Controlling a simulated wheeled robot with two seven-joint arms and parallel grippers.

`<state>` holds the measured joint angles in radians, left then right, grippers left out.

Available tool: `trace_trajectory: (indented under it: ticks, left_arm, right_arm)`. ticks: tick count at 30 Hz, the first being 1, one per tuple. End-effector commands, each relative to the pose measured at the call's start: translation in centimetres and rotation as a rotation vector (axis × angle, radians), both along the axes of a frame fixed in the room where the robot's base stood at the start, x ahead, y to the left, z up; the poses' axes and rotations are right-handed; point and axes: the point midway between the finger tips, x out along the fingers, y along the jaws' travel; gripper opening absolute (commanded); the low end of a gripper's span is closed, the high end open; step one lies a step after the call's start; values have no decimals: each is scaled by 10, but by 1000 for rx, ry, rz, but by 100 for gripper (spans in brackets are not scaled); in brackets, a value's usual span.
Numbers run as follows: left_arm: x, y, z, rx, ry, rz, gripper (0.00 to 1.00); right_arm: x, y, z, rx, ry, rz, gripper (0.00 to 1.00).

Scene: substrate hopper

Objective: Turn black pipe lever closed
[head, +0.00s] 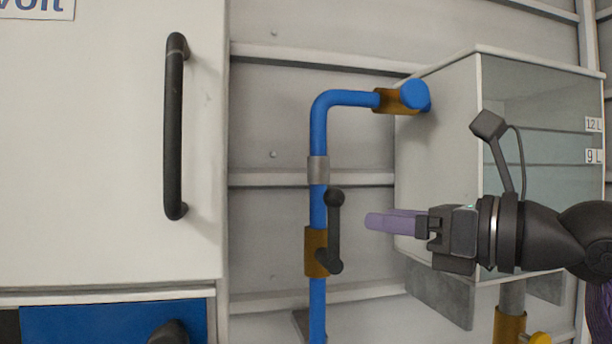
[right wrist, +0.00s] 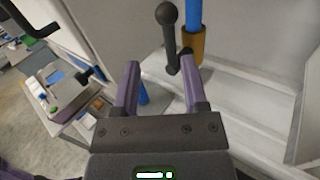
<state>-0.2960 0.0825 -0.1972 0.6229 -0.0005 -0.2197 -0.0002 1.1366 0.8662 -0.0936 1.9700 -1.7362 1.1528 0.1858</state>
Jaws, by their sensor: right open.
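The black pipe lever (head: 334,230) stands almost upright on the brass valve (head: 315,251) of the blue vertical pipe (head: 318,205), its ball knob at the top. My right gripper (head: 368,220) is open and empty, just right of the lever, its purple fingers pointing left at it. In the right wrist view the lever (right wrist: 170,45) shows ahead, between the lines of the two spread fingers (right wrist: 160,65). Its lower end lies near the right fingertip; I cannot tell whether they touch. My left gripper is not in view.
A white cabinet (head: 110,150) with a black handle (head: 174,125) stands at left. A glass-fronted hopper box (head: 440,150) stands right, behind my right arm. A dark rounded shape (head: 170,333) at the bottom edge is unclear. Grey wall panels (head: 265,120) lie behind the pipe.

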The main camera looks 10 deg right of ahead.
Motion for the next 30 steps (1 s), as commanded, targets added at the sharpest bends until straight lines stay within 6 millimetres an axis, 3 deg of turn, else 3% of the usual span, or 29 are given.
trace_trajectory:
  ticks: [3,15,25,30]
  left_arm:
    - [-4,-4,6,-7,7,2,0]
    - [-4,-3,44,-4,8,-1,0]
    - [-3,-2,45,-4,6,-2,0]
    - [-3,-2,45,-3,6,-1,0]
  right_arm:
    - [4,-4,9,-40,-11,-53,56]
    - [72,45,8,-36,-7,-48,56]
    - [79,50,4,-37,-8,-49,56]
    - [79,50,4,-37,-8,-49,22]
